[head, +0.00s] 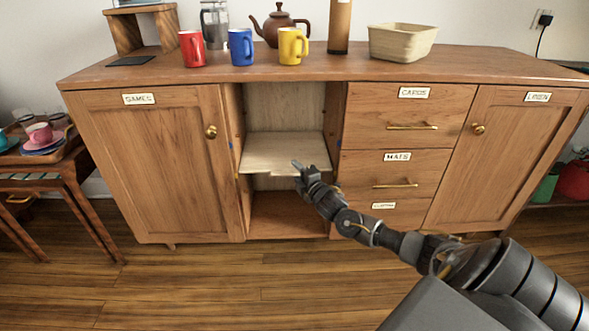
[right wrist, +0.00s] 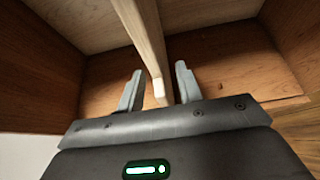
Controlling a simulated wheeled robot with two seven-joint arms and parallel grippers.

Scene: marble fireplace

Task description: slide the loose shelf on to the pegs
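The loose shelf (head: 268,152) is a pale board lying about level, halfway up the open middle bay of the sideboard. In the right wrist view its edge (right wrist: 146,40) runs between my fingers. My right gripper (head: 299,167) is at the shelf's front edge, right of its middle. In the right wrist view my right gripper (right wrist: 158,88) has a finger on each side of the board, with narrow gaps showing; it looks open around it. Small yellow and blue spots show at the bay's sides; I cannot tell whether they are pegs. My left gripper is not in view.
The bay floor (head: 288,216) is clear. A closed door (head: 150,165) stands left, drawers (head: 395,174) right. Red (head: 192,49), blue (head: 240,46) and yellow (head: 292,46) mugs, a teapot (head: 277,22) and a basket (head: 402,43) stand on top. A tea table (head: 35,175) is far left.

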